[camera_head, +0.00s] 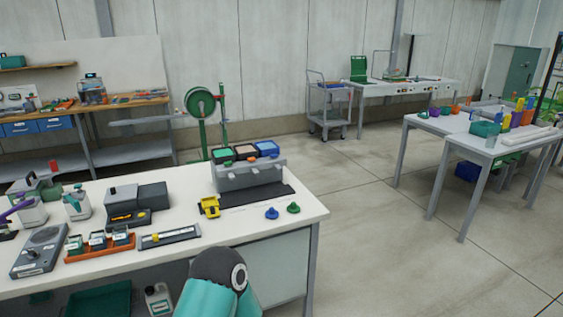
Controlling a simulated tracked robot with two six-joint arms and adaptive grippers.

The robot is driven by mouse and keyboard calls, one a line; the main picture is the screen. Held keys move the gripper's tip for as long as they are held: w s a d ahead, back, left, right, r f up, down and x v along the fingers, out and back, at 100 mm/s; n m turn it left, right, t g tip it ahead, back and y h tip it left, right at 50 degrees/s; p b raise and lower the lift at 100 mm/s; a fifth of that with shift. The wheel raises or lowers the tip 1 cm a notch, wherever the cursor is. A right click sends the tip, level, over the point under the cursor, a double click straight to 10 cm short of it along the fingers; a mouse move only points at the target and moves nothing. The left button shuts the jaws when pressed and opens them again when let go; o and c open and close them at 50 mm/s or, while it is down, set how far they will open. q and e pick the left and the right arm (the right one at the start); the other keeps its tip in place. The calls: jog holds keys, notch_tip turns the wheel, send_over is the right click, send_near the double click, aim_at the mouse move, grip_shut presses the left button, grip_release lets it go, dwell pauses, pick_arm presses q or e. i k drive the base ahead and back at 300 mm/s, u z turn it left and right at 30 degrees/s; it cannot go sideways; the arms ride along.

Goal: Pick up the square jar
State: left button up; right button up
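I cannot tell which of these is the square jar. Neither gripper is in view. Only a teal and black link of my own arm shows at the bottom centre, covering part of the table's front edge.
The white table (270,222) also holds white bottles (77,204), a grey scale (40,252), a dark device (136,203), a yellow item (210,207) and a grey box (247,174). Open floor (380,235) lies to the right, before another table (455,124).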

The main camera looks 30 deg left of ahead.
aim_at(97, 240)
jog(key=z, duration=0.4)
jog(key=i, duration=0.65)
jog(key=u, duration=0.4)
jog(key=i, duration=1.4)
jog(key=u, duration=1.25)
jog(key=i, duration=0.8)
jog(key=u, duration=0.45)
jog(key=k, duration=0.8)
jog(key=u, duration=0.25)
jog(key=i, duration=0.8)
jog(key=z, duration=0.1)
